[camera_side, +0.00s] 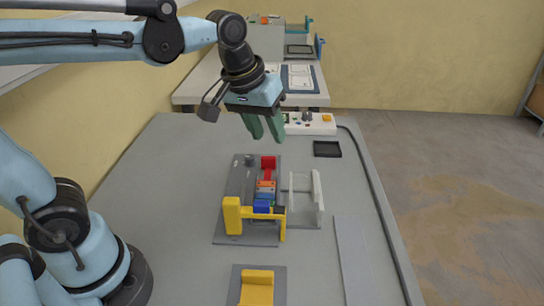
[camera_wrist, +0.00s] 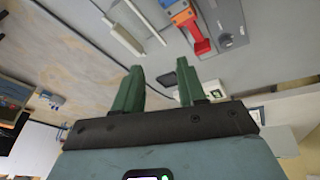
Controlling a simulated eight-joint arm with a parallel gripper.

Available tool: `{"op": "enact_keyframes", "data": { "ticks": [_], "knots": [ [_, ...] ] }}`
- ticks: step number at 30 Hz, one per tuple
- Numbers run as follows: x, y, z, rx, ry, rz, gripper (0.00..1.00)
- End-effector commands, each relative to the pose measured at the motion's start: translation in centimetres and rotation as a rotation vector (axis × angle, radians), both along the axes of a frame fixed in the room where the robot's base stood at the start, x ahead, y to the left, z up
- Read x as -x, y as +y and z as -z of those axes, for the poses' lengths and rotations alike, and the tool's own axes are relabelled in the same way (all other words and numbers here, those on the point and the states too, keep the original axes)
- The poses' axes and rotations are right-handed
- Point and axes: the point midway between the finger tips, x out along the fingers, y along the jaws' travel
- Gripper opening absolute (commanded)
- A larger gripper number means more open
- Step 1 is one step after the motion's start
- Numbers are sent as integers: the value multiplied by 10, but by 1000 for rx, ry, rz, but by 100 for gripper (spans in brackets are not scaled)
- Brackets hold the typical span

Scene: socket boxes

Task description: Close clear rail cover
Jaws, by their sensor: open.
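The clear rail cover (camera_side: 304,193) is a pale, see-through piece with a white edge, standing open to the right of the rail fixture. The fixture's grey base plate (camera_side: 235,205) carries a row of red, orange, grey and blue blocks (camera_side: 265,187) with a yellow bracket (camera_side: 233,215) at the near end. In the wrist view the cover (camera_wrist: 128,28) shows at the top, left of the red end block (camera_wrist: 197,38). My gripper (camera_side: 266,133) hangs above and behind the fixture, its green fingers apart and empty. It also shows in the wrist view (camera_wrist: 162,88), touching nothing.
A yellow block on a grey plate (camera_side: 257,285) sits at the front. A black tray (camera_side: 327,149) and a white control box (camera_side: 312,124) stand at the back. A grey strip (camera_side: 354,260) and a dark cable (camera_side: 372,200) run along the right. The table's left part is clear.

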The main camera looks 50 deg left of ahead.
Motion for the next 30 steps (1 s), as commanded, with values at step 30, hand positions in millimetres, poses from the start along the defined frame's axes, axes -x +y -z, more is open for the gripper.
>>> {"op": "enact_keyframes", "data": {
  "ticks": [30],
  "knots": [
    [-79, -68, 34, 41, 351, -440, 40]
  ]
}}
